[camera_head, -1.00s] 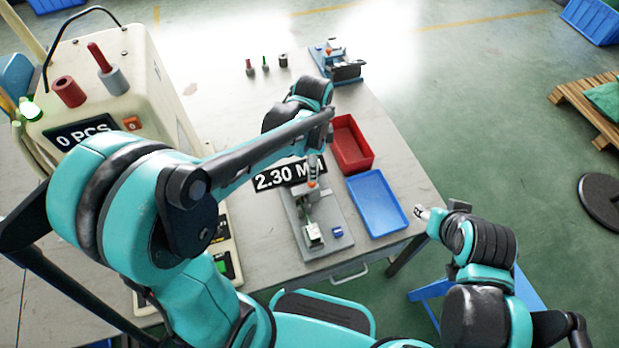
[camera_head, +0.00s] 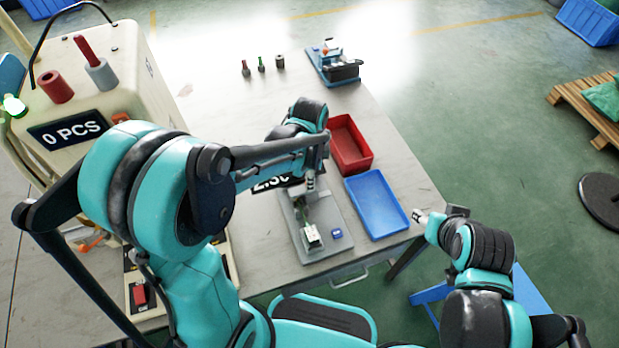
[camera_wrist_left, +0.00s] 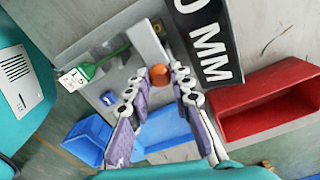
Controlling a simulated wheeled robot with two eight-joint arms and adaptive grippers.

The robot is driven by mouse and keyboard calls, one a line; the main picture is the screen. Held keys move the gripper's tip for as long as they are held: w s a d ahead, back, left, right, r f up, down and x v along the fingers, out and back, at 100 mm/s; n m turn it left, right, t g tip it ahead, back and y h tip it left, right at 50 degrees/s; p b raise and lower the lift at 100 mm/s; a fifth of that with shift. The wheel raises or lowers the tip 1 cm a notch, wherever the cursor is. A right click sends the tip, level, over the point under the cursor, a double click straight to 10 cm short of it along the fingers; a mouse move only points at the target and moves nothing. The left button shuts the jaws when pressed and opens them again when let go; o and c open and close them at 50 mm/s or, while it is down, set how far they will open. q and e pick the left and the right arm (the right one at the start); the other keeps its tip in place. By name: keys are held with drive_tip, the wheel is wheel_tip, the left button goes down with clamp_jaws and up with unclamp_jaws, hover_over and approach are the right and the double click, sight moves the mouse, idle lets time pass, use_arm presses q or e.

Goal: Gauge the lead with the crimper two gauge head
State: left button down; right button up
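The gauge fixture (camera_head: 330,217) is a grey plate on the table's front. The lead (camera_head: 312,236), green with a white-labelled end, lies on it; it also shows in the left wrist view (camera_wrist_left: 88,71). My left gripper (camera_head: 311,186) points down over the fixture's back part. In the left wrist view its fingers (camera_wrist_left: 164,88) stand apart, on either side of an orange knob (camera_wrist_left: 160,127); contact is unclear. The black display (camera_wrist_left: 207,40) reads "MM", its number mostly cut off. My right gripper (camera_head: 423,215) hangs off the table's right edge, too small to read.
A red bin (camera_head: 350,144) and a blue tray (camera_head: 377,204) stand right of the fixture. A small blue block (camera_head: 337,233) lies beside the lead. The cream machine (camera_head: 85,95) showing "0 PCS" stands left. Another blue-based fixture (camera_head: 333,66) stands at the back.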

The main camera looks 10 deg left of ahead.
use_arm(q)
drive_tip(key=w+d, duration=0.1)
drive_tip(key=d, duration=0.1)
drive_tip(key=w+d, duration=0.1)
drive_tip(key=shift+w+d, duration=0.3)
drive_tip(key=shift+d, duration=0.05)
drive_tip(key=c, duration=1.3)
unclamp_jaws()
drive_tip(key=shift+w+d, duration=0.1)
drive_tip(key=shift+d, duration=0.05)
drive_tip(key=shift+c, duration=0.2)
drive_tip(key=shift+r, duration=0.1)
wheel_tip(320, 180, up, 12)
